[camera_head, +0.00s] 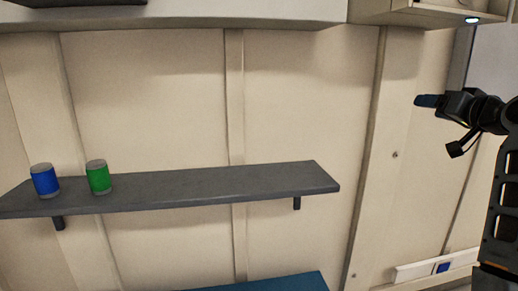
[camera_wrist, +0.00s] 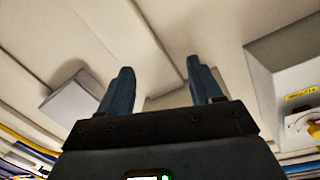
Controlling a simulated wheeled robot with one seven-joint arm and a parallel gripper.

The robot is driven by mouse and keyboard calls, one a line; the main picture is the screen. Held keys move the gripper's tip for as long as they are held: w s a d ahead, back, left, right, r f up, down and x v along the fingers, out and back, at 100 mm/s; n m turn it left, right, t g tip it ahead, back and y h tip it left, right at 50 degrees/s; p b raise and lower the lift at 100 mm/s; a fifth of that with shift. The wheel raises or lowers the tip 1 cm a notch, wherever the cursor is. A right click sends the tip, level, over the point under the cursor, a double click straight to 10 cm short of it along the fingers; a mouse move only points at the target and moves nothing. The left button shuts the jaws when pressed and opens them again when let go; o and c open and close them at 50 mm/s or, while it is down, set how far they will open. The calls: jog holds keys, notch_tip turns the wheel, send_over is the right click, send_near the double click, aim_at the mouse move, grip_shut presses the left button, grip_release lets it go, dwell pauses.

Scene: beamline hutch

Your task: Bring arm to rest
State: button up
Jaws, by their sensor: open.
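My gripper (camera_head: 427,100) is raised at the right side of the head view, pointing left, with nothing near its fingers. In the wrist view my gripper (camera_wrist: 160,88) shows two dark blue fingers spread apart with nothing between them. The wrist view looks up toward a pale panelled ceiling. Part of my dark arm runs down the right edge of the head view; the rest of the arm is out of view.
A grey wall shelf (camera_head: 220,186) holds a blue can (camera_head: 45,181) and a green can (camera_head: 99,178) at its left end. A blue surface (camera_head: 270,284) lies below. A pale overhead ledge (camera_head: 180,16) crosses the top. A grey box (camera_wrist: 290,75) shows at right in the wrist view.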

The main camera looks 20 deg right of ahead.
jog(key=s+a+f+g, duration=0.1)
jog(key=a+f, duration=0.5)
jog(key=f, duration=0.4)
jog(key=s+a+f, duration=0.1)
jog(key=a+f, duration=0.4)
jog(key=f, duration=0.4)
jog(key=s+a+f+n, duration=0.2)
jog(key=s+a+f, duration=0.6)
jog(key=a+f, duration=0.45)
jog(key=s+a+f+n+y, duration=0.35)
jog(key=s+a, duration=0.85)
jog(key=s, duration=0.4)
jog(key=s+a+r+n+y, duration=0.1)
jog(key=s+a+r, duration=0.1)
jog(key=s, duration=0.5)
jog(key=s+a+r+n, duration=0.1)
jog(key=s+a+r, duration=0.2)
jog(key=s, duration=0.3)
jog(key=shift+s+a+n+y, duration=0.35)
jog(key=shift+s+a, duration=0.05)
jog(key=shift+a, duration=0.15)
